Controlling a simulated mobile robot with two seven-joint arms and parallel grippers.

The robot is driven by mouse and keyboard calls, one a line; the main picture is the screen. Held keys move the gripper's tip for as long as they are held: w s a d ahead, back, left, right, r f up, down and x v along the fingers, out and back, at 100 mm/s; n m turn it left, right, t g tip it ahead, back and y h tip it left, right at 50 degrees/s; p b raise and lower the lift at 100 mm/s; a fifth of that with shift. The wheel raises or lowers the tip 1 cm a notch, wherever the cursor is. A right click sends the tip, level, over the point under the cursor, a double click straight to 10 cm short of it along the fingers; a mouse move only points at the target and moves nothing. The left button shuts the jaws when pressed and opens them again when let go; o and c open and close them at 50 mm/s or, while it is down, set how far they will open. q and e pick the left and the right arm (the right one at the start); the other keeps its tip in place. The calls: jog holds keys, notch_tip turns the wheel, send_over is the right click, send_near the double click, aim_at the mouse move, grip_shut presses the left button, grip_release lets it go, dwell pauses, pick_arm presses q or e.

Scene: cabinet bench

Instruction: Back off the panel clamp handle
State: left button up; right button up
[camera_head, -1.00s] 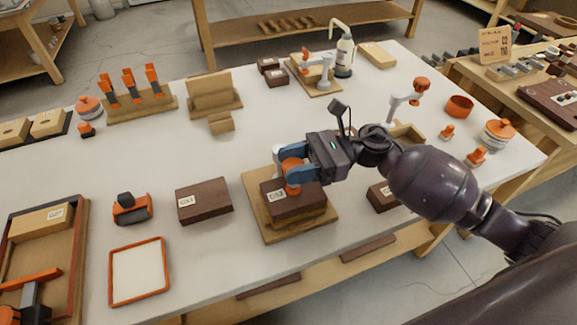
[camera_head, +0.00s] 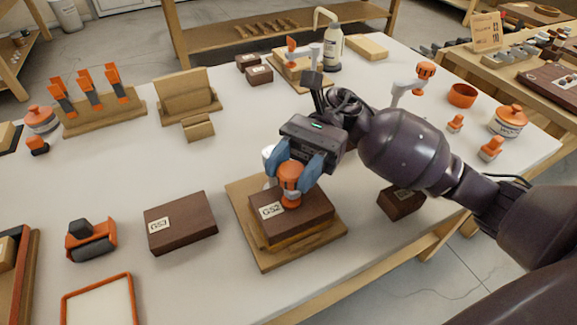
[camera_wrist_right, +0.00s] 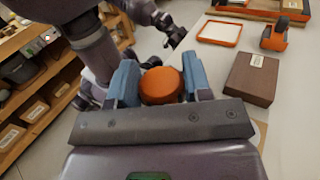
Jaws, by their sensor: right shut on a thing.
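The panel clamp handle (camera_head: 290,178) is an orange knob on a clamp over a dark brown block (camera_head: 318,211) labelled GS2. The block lies on a wooden base board (camera_head: 268,255). My right gripper (camera_head: 291,176) is shut on the handle from above, with a blue finger on either side. In the right wrist view the round orange top of the handle (camera_wrist_right: 161,86) sits between the blue fingers. The clamp's pale post is mostly hidden behind the fingers. Dark parts of my other arm show at the upper left of the wrist view; its jaws cannot be made out.
A brown block (camera_head: 180,222) labelled GS3 lies left of the base board, and another dark block (camera_head: 401,203) lies to the right. An orange and black tool (camera_head: 91,240) and an orange-rimmed tray (camera_head: 98,301) are farther left. Bare white table lies between them.

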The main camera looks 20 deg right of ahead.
dwell(0.4)
jog(key=o, duration=0.9)
jog(key=shift+o, duration=0.2)
jog(key=b+v, duration=0.1)
jog(key=v, duration=0.9)
jog(key=shift+w+d, duration=0.3)
jog(key=shift+w, duration=0.05)
